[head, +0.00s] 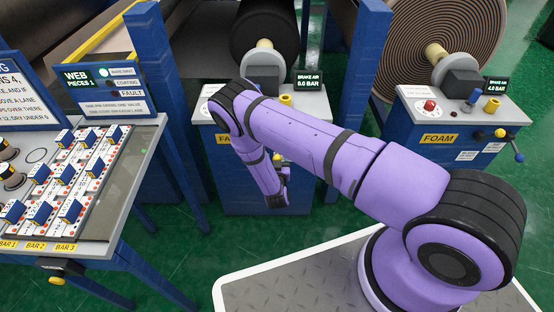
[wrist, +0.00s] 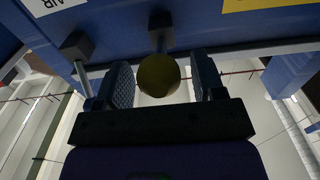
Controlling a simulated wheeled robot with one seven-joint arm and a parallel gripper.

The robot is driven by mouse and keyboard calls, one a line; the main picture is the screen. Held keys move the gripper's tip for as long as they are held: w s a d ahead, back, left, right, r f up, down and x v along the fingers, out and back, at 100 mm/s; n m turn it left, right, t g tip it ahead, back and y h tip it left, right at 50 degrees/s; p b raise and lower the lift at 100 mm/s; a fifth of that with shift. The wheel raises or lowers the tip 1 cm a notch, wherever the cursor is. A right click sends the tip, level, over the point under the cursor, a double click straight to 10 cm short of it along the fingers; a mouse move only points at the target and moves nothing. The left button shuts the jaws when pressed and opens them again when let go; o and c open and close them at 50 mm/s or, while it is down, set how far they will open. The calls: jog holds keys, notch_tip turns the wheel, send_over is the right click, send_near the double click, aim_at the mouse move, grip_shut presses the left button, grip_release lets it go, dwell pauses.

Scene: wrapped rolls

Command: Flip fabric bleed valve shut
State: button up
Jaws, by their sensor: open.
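The fabric stand (head: 208,107) is at the centre of the head view, partly behind my arm, with a yellow label starting "FA". A yellow round knob (wrist: 158,75) on a dark stem sticks out of its blue front panel in the wrist view. Beside it to the left is a dark block with a grey metal rod (wrist: 82,75), whose end is hidden near my left finger. My gripper (wrist: 163,68) is open, with one finger on each side of the yellow knob; I cannot tell whether they touch it. In the head view my forearm hides most of the valve area.
The fabric brake air display (head: 308,83) reads 0.0 bar. The foam stand (head: 445,110) at right reads 4.0 bar and has a yellow knob and a blue-tipped lever. A sloped board with blue-topped pieces (head: 70,185) is at left. Blue posts (head: 355,75) flank the fabric roll.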

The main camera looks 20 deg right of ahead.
jog(key=shift+w, duration=0.15)
grip_shut()
